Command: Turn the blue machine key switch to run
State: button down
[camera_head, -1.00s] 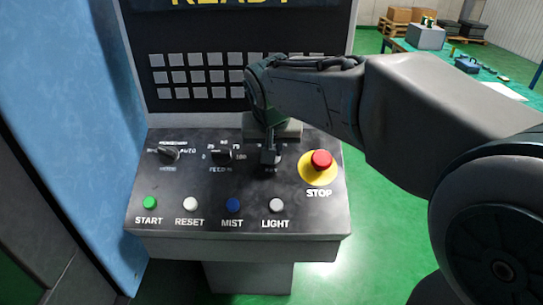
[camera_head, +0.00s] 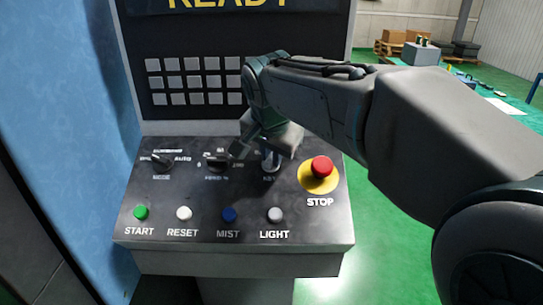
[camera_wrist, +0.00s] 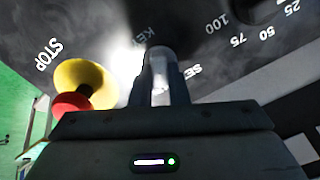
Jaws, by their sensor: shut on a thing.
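The key switch (camera_head: 270,163) is on the sloped control panel, left of the STOP button, with a silver key standing in it. My gripper (camera_head: 262,150) is over it, its body turned at a slant to the panel. In the wrist view the bright silver key (camera_wrist: 160,70) stands between the two dark fingers of my gripper (camera_wrist: 161,92), which are shut on it. The letters "KE" and "SE" show beside it; the rest of the lettering is hidden or too blurred, so I cannot tell the switch position.
The red STOP button (camera_head: 321,167) on its yellow base is close to the right of my gripper. The feed knob (camera_head: 217,162) and mode knob (camera_head: 162,162) are to the left. START (camera_head: 141,212), RESET (camera_head: 184,213), MIST (camera_head: 229,215) and LIGHT (camera_head: 274,215) buttons line the front.

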dwell(0.3)
jog(key=c, duration=1.4)
grip_release()
jog(key=v, duration=1.3)
jog(key=shift+s+r, duration=0.2)
jog(key=shift+r, duration=0.1)
jog(key=shift+s, duration=0.15)
